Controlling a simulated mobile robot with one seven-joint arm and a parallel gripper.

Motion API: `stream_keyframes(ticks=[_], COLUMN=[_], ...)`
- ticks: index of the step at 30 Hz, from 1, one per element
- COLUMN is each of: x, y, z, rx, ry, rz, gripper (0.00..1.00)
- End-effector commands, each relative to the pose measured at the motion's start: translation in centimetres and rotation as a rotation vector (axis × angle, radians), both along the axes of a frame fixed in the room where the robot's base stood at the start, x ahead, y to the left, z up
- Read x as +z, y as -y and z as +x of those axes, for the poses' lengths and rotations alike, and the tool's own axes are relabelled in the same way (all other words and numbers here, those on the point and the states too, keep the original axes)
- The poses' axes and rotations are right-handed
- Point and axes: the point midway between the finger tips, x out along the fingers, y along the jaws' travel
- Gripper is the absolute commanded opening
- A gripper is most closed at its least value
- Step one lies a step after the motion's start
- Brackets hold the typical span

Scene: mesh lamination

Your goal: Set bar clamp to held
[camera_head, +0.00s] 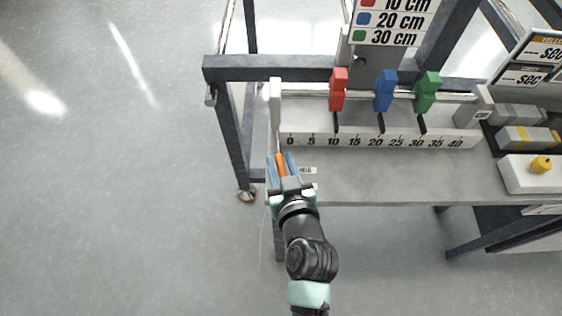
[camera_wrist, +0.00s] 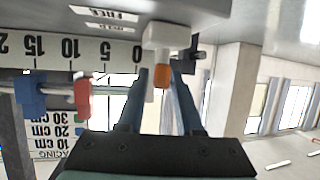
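The bar clamp's orange handle (camera_head: 281,165) shows at the left end of the bench, between the fingers of my gripper (camera_head: 282,160). In the wrist view the orange handle (camera_wrist: 161,77) hangs from a white block (camera_wrist: 158,36). My gripper's two dark blue fingers (camera_wrist: 161,82) stand apart on either side of the handle. A narrow gap seems to show beside it, so contact is unclear. A small HELD label (camera_head: 307,170) lies on the bench just right of the gripper. The wrist view also shows a FREE label (camera_wrist: 104,14) near the HELD label.
A numbered ruler (camera_head: 375,140) runs along the bench. Red (camera_head: 338,90), blue (camera_head: 384,91) and green (camera_head: 427,92) sliders sit on a rail behind it. A white box with a yellow knob (camera_head: 541,163) stands at the right. Open floor lies left of the bench.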

Motion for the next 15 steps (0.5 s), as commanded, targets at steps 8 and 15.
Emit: stream_keyframes(ticks=[8, 15], x=[0.0, 0.14], y=[0.01, 0.05], z=[-0.03, -0.03], rx=[0.0, -0.011], ry=[0.0, -0.003], rz=[0.0, -0.001], gripper=[0.0, 0.0])
